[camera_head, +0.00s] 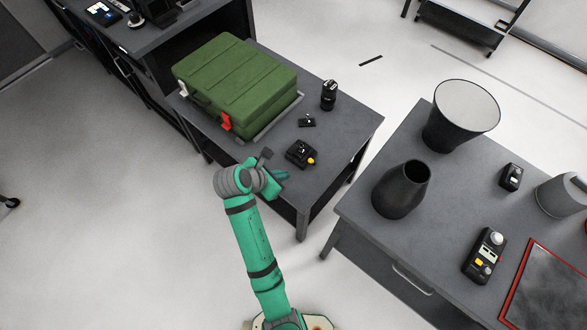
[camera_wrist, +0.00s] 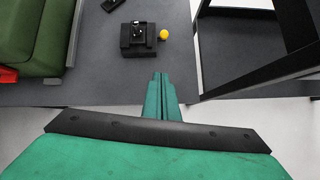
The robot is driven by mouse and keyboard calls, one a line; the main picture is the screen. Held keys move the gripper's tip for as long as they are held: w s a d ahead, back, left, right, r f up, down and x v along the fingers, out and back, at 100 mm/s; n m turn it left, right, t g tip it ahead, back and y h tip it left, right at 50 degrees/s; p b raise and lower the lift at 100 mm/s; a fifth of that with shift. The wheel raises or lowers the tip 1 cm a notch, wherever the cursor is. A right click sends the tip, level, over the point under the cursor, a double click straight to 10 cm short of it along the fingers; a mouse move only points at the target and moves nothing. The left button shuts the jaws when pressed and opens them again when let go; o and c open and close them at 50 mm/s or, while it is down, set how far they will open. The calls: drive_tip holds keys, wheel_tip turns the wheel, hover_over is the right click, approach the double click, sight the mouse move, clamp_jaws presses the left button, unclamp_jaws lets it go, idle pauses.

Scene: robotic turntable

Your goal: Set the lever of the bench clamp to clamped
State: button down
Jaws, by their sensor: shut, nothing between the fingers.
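A small black device with a yellow-orange knob, which looks like the bench clamp (camera_head: 299,152), sits on the grey table near its front right edge. It also shows at the top of the wrist view (camera_wrist: 133,42). Its yellow knob, which seems to be the lever's end (camera_head: 311,161), points toward the right side; the wrist view shows this knob (camera_wrist: 163,34) too. I cannot tell the lever's exact setting. My gripper (camera_head: 284,174) is shut and empty, just in front of the clamp and apart from it. Its closed fingers show in the wrist view (camera_wrist: 160,78).
A green case (camera_head: 235,80) with a red latch lies left of the clamp. A black cylinder (camera_head: 329,95) and a small black part (camera_head: 307,120) stand behind it. A second table (camera_head: 385,240) with vases and devices is at right, across a gap.

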sight(311, 162)
drive_tip(key=x, duration=0.9)
drive_tip(key=shift+w+d+r, duration=0.25)
drive_tip(key=shift+w+d, duration=0.25)
drive_tip(key=shift+d, duration=0.05)
drive_tip(key=shift+w+d+r, duration=0.2)
drive_tip(key=shift+w+d, duration=0.35)
drive_tip(key=shift+w+d+r, duration=0.25)
drive_tip(key=shift+w+d, duration=0.1)
drive_tip(key=shift+w+r, duration=0.1)
